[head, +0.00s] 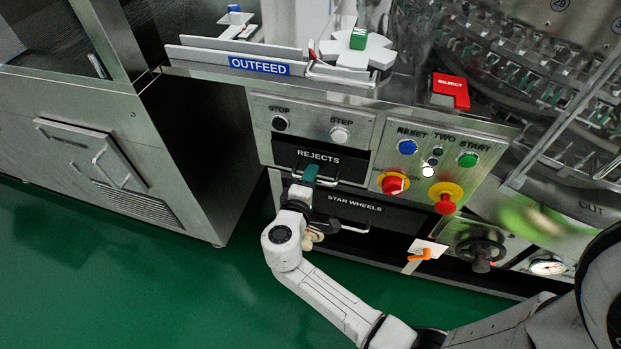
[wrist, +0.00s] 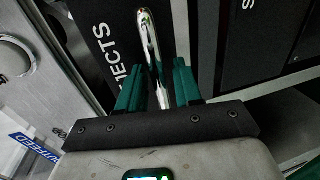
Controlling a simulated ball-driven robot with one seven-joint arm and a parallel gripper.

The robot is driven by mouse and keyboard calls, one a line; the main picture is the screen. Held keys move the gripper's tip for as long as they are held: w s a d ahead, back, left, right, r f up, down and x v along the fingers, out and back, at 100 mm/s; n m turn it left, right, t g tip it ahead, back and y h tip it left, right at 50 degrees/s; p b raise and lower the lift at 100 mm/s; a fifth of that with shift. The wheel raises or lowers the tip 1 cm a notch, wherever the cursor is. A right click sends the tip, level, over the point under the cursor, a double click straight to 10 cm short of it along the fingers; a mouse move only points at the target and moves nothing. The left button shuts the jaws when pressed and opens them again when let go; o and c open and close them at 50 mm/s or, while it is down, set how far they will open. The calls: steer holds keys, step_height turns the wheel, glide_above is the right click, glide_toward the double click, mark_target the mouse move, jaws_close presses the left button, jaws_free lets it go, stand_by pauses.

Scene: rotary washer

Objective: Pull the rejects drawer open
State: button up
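The rejects drawer (head: 340,168) has a black front with white lettering, in the machine's front below the STOP and STEP panel. It looks closed in the head view. Its chrome bar handle (wrist: 148,40) shows in the wrist view. My gripper (head: 310,173) is at the drawer front, and its teal fingertips cover part of the handle in the head view. In the wrist view my gripper (wrist: 156,85) has its two fingers apart, one on each side of the handle. I see a gap beside the bar, so the fingers do not look closed on it.
The black star wheels drawer (head: 355,208) with its own handle lies just below. Red knobs (head: 393,185) and buttons sit to the right. An orange-handled valve (head: 427,254) and a dark knob (head: 481,252) are lower right. Green floor (head: 180,300) is open in front.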

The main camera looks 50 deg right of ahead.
steer(key=shift+c, duration=0.3)
jaws_close()
